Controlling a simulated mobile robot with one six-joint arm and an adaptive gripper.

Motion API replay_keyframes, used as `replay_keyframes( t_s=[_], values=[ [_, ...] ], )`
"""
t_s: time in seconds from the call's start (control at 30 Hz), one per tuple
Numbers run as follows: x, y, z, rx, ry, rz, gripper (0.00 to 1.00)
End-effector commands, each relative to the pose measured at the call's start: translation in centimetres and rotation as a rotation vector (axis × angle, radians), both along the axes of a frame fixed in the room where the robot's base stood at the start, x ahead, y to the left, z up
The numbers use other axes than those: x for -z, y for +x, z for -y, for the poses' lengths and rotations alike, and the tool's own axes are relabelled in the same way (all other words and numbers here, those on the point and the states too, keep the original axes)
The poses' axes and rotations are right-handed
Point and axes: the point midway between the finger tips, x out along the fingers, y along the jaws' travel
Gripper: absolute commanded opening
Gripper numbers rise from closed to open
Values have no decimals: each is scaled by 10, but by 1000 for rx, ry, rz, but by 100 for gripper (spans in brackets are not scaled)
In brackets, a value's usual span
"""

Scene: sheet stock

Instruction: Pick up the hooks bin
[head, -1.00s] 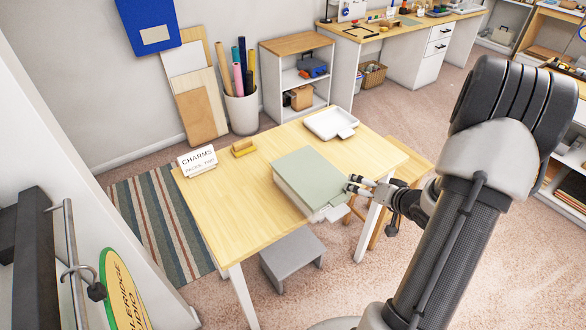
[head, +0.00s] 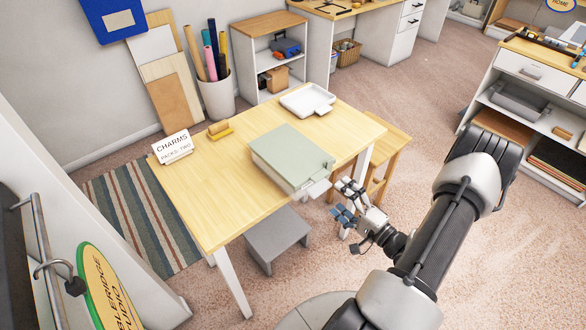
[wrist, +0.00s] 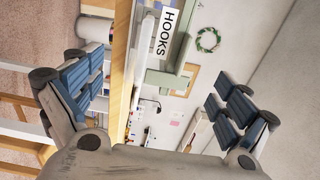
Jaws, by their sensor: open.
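The hooks bin is a pale box with a sage-green lid (head: 292,155) and a light tab at its near right corner. It lies flat on the light wood table (head: 215,205), by the near edge. In the wrist view the picture is turned sideways, and the bin's white HOOKS label (wrist: 164,34) shows beyond the fingers. My gripper (head: 342,201) is open and empty, just off the table's near right edge, apart from the bin. Its blue-padded fingers (wrist: 158,94) are spread wide in the wrist view.
A wooden stool (head: 393,150) stands by the right end and a grey step stool (head: 276,238) at the near side. Floor at right is clear.

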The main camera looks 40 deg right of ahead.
Motion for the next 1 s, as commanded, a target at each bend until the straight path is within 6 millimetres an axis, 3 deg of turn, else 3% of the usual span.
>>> replay_keyframes(
  t_s=[0.13,0.43,0.7,1.0],
  values=[
    [1,29,-3,-4,-4,0,95],
    [3,52,-4,-2,-3,-1,95],
    [9,90,-6,-3,-3,0,95],
    [8,96,-6,1,-2,-1,95]
  ],
)
